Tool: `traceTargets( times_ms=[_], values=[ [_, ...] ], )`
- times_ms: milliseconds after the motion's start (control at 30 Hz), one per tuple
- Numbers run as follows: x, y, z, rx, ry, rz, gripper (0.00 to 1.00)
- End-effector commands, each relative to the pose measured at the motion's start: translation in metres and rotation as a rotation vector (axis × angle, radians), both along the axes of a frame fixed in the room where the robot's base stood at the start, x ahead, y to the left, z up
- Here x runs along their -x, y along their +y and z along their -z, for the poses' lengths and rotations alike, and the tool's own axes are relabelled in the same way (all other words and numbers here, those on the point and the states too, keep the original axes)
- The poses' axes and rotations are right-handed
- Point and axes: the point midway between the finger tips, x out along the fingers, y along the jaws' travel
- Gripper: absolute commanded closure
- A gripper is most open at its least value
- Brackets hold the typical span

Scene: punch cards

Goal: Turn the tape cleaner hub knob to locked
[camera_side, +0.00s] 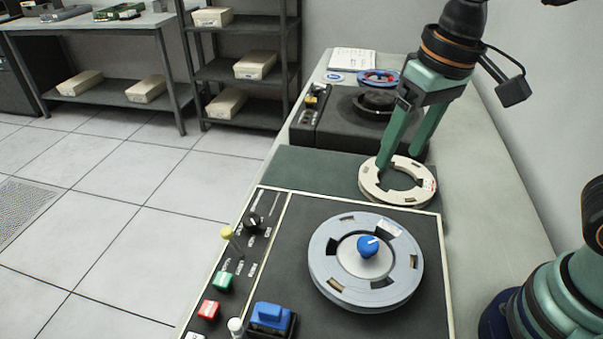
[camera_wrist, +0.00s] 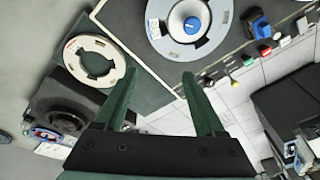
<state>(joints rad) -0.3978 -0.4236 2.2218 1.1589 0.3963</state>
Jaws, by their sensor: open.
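A blue hub knob (camera_side: 368,246) with a white pointer line sits at the centre of a grey reel (camera_side: 320,262) on the front black panel. In the side view its line points up and to the right. The knob also shows in the wrist view (camera_wrist: 192,25), beyond my fingertips. A dark machine with a bare black hub (camera_side: 376,101) stands behind; I cannot tell which unit is the tape cleaner. My gripper (camera_side: 399,165) is open and empty, away from the blue knob. In the side view its fingers overlap a cream reel (camera_side: 372,190); in the wrist view (camera_wrist: 160,73) that reel lies left of them.
The cream reel lies on a dark green mat (camera_side: 310,168) between the two machines. The front panel carries a yellow-topped lever (camera_side: 227,233), a black knob (camera_side: 253,221), green and red buttons, and a blue switch (camera_side: 271,315). A blue-and-red reel (camera_side: 378,77) is at the back.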

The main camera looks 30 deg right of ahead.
Motion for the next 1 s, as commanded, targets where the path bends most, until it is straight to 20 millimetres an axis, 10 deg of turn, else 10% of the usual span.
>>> traceTargets(
  times_ms=[300, 1000],
  values=[
    [0.028, 0.065, 0.002, 0.070, 0.168, 0.000, 0.28],
    [0.029, 0.065, 0.105, 0.074, 0.174, 0.003, 0.28]
  ],
)
